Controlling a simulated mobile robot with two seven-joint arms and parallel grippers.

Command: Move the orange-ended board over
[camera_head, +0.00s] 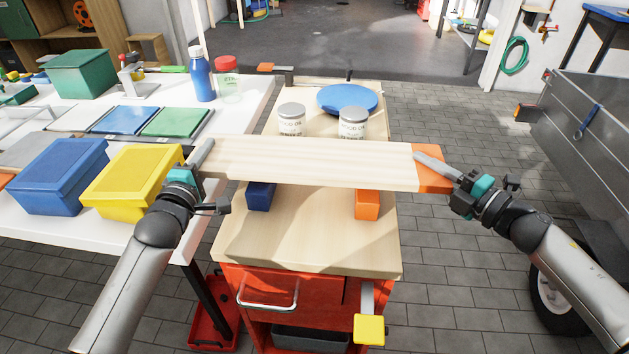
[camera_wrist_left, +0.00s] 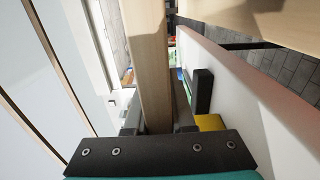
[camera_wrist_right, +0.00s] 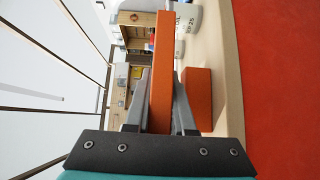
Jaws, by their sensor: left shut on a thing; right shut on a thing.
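A long pale wooden board (camera_head: 310,163) with an orange right end (camera_head: 430,170) spans the workbench. My left gripper (camera_head: 205,160) is shut on its plain left end; the board also shows between the fingers in the left wrist view (camera_wrist_left: 150,70). My right gripper (camera_head: 438,168) is shut on the orange end, which stands between the fingers in the right wrist view (camera_wrist_right: 161,75). A blue block (camera_head: 260,197) and an orange block (camera_head: 367,205) are on the bench below the board. The right wrist view shows the orange block (camera_wrist_right: 198,95) apart from the board's end.
Two oil cans (camera_head: 291,120) (camera_head: 352,123) and a blue plate (camera_head: 347,99) stand behind the board on the workbench (camera_head: 305,245). A white table (camera_head: 240,105) at left holds a yellow box (camera_head: 125,185) and a blue box (camera_head: 55,180). The bench front is clear.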

